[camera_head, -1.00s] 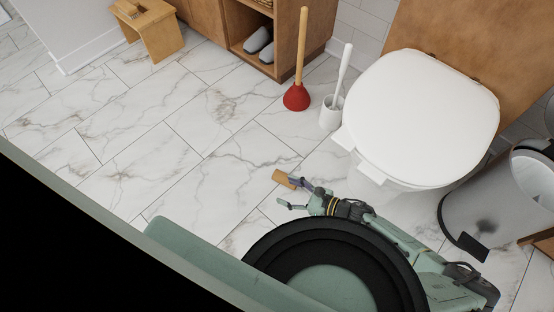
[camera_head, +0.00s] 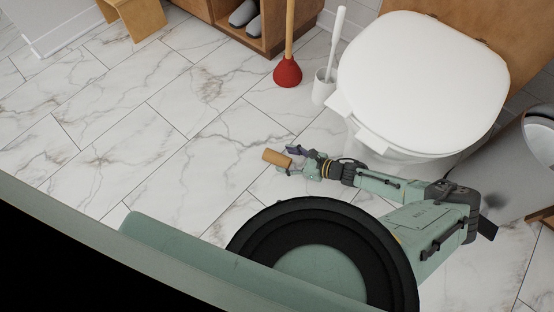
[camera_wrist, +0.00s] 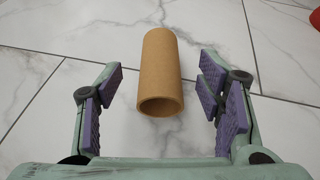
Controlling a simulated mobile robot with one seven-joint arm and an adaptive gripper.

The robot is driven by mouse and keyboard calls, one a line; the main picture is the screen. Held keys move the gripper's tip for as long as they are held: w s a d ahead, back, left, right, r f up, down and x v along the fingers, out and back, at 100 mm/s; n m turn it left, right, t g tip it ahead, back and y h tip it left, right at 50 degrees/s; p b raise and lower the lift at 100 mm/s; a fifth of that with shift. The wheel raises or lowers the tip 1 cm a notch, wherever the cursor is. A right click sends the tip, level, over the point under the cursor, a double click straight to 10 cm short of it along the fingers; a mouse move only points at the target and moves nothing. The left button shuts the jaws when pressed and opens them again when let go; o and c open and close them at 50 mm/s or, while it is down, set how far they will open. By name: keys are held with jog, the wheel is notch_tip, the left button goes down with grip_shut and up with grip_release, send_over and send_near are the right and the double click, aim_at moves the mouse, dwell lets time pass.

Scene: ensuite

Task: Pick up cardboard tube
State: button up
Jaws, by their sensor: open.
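The cardboard tube (camera_head: 277,158) is a short tan cylinder on the marble floor, in front of the toilet. In the wrist view the cardboard tube (camera_wrist: 161,72) lies on its side, its open near end facing me. My gripper (camera_head: 290,159) is low by the floor at the tube's right end in the head view. In the wrist view my gripper (camera_wrist: 160,106) is open, with one purple-padded finger on each side of the tube's near end. Gaps show between the tube and both fingers.
A white toilet (camera_head: 420,85) stands just behind my arm. A red plunger (camera_head: 287,72) and a toilet brush in its holder (camera_head: 323,88) stand beyond the tube. A bin (camera_head: 510,160) is at the right. The floor (camera_head: 140,130) to the left is clear.

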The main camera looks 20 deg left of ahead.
aim_at(277, 159)
jog(key=shift+w+a+f+b, duration=0.1)
jog(key=shift+a+f+b, duration=0.35)
jog(key=shift+a+f, duration=0.6)
jog(key=shift+a, duration=0.45)
jog(key=shift+w+r, duration=0.1)
jog(key=c, duration=0.8)
